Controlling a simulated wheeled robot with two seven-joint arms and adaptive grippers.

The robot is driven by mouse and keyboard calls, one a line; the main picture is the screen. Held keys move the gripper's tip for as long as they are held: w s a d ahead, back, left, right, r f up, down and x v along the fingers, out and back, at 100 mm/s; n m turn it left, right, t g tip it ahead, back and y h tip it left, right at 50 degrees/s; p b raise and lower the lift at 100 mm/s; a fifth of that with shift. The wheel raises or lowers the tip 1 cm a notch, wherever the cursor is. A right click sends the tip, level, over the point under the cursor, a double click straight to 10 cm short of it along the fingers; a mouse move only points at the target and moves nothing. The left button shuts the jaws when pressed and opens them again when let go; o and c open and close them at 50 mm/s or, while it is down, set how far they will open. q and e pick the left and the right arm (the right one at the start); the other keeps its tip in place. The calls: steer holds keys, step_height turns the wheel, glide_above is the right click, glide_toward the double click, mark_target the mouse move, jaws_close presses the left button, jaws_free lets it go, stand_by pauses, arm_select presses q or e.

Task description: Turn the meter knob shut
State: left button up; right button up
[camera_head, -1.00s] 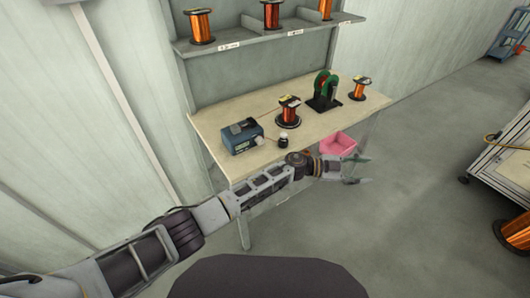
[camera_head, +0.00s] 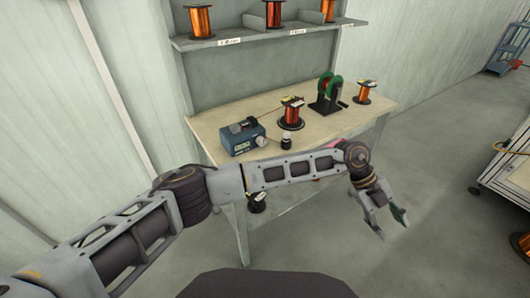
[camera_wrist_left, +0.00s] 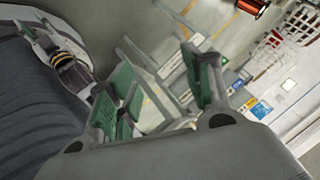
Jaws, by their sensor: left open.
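The meter (camera_head: 243,138) is a blue-grey box with a display on its front. It stands at the left front of the workbench (camera_head: 215,122). A small knob-like part (camera_head: 260,141) shows at its right side, too small to tell its setting. My left gripper (camera_head: 392,228) is open and empty, out past the right front of the bench, pointing down and away from the meter. In the left wrist view its green-padded fingers (camera_wrist_left: 160,95) stand apart with only floor and distant things beyond.
A copper spool (camera_head: 291,114), a small dark-based bulb-like item (camera_head: 286,142), a green winding stand (camera_head: 329,92) and another spool (camera_head: 365,92) stand on the bench. A shelf (camera_head: 262,36) with spools hangs above. My left forearm crosses the bench front, partly hiding a pink bin (camera_head: 334,144).

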mark_target(261, 142)
arm_select(q)
steer(key=w+a+f+t+y+b, duration=0.4)
steer(key=a+t+y+b, duration=0.1)
steer(key=a, duration=0.2)
steer(key=w+a+f+t+y+b, duration=0.4)
steer(key=a+f+y, duration=0.1)
steer(key=a, duration=0.2)
steer(key=w+a+r+n+t+y+b, duration=0.4)
steer(key=w+a+r+t+y+b, duration=0.3)
steer(key=w+a+r+t+b, duration=0.2)
steer(key=a+r+t, duration=0.1)
steer(key=a+r, duration=0.1)
steer(key=a, duration=0.1)
steer(key=shift+a+r+t+y, duration=0.15)
steer(key=shift+a+t+y, duration=0.2)
steer(key=shift+t+y, duration=0.05)
arm_select(e)
steer(key=w+a+r+t+y, duration=0.2)
steer(key=w+a+r, duration=0.1)
steer(key=w+a, duration=0.2)
steer(key=shift+a, duration=0.15)
arm_select(q)
steer(key=shift+w+a, duration=0.1)
steer(key=shift+w, duration=0.05)
